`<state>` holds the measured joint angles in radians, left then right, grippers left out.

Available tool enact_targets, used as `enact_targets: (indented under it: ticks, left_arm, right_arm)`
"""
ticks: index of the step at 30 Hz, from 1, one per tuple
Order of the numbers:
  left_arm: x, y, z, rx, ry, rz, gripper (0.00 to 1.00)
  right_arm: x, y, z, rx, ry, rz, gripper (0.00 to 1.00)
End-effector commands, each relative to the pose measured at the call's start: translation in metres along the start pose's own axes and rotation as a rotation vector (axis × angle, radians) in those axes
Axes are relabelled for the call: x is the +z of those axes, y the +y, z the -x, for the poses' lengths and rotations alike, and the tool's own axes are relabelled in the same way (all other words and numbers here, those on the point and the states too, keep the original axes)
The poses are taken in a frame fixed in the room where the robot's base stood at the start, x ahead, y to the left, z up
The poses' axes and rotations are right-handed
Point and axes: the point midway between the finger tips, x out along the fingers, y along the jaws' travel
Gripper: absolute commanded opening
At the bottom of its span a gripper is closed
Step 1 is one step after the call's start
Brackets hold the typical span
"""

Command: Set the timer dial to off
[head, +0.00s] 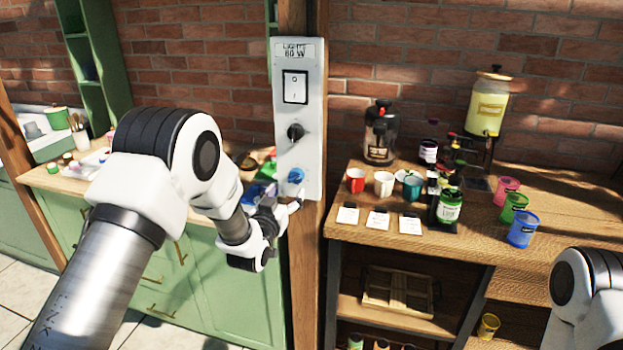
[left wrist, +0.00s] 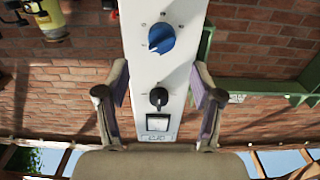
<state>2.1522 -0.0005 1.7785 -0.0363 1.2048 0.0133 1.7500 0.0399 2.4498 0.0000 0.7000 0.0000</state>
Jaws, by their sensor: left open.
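A white control panel (head: 311,155) is fixed to a wooden post. It carries a switch (head: 295,87) at the top, a black knob (head: 295,132) in the middle and a blue dial (head: 295,175) near the bottom. The left wrist view shows the panel inverted, with the blue dial (left wrist: 161,38) above the black knob (left wrist: 158,97). Small marks surround the blue dial, too small to read. My left gripper (head: 282,203) is open and empty in front of the panel's lower end. Its fingers (left wrist: 161,80) stand apart on either side of the panel in the left wrist view. My right gripper is out of view.
A wooden table (head: 480,243) with cups, jars and a drink dispenser (head: 488,105) stands right of the post. A green cabinet (head: 235,290) with a cluttered top is on the left. A brick wall (head: 420,50) is behind.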

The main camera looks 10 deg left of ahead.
Motion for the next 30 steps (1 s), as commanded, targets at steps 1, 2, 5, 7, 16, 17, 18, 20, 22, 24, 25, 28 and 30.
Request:
enact_targets:
  ticks: [1, 2, 5, 7, 16, 17, 18, 20, 22, 24, 25, 28, 30]
  left_arm:
    - [-0.001, 0.000, -0.004, 0.000, 0.000, 0.000, 0.67]
    - [-0.001, 0.000, -0.008, 0.000, -0.002, 0.000, 0.67]
    - [-0.002, 0.000, -0.026, 0.000, -0.002, 0.000, 0.67]
    - [-0.001, 0.000, -0.040, 0.000, -0.002, 0.000, 0.67]
    - [0.003, 0.000, -0.074, 0.000, -0.006, 0.000, 0.67]
    - [0.003, 0.000, -0.075, 0.000, -0.006, 0.000, 0.67]
    - [0.003, 0.000, -0.075, 0.000, -0.007, 0.000, 0.67]
    - [0.004, 0.000, -0.075, 0.000, -0.007, 0.000, 0.67]
    - [0.004, 0.000, -0.074, 0.000, -0.007, 0.000, 0.67]
    - [0.004, 0.000, -0.074, 0.000, -0.007, 0.000, 0.42]
    - [0.004, 0.000, -0.074, 0.000, -0.007, 0.000, 0.31]
    - [0.004, 0.000, -0.074, 0.000, -0.007, 0.000, 0.07]
    - [0.004, 0.000, -0.074, 0.000, -0.007, 0.000, 0.07]
  right_arm:
    - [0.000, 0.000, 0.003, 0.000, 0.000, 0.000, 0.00]
    - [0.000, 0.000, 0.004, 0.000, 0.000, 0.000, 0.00]
    - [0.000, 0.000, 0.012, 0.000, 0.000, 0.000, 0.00]
    - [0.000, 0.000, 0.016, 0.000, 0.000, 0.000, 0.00]
    - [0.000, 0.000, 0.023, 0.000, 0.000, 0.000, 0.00]
    - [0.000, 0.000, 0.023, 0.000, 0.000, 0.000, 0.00]
    - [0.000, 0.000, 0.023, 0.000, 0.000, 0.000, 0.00]
    - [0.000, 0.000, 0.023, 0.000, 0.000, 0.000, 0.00]
    - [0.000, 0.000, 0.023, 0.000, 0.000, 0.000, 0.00]
    - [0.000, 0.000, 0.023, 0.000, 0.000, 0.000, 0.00]
    - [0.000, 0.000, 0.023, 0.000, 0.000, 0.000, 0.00]
    - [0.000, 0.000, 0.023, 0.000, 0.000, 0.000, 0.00]
    - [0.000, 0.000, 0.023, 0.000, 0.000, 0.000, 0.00]
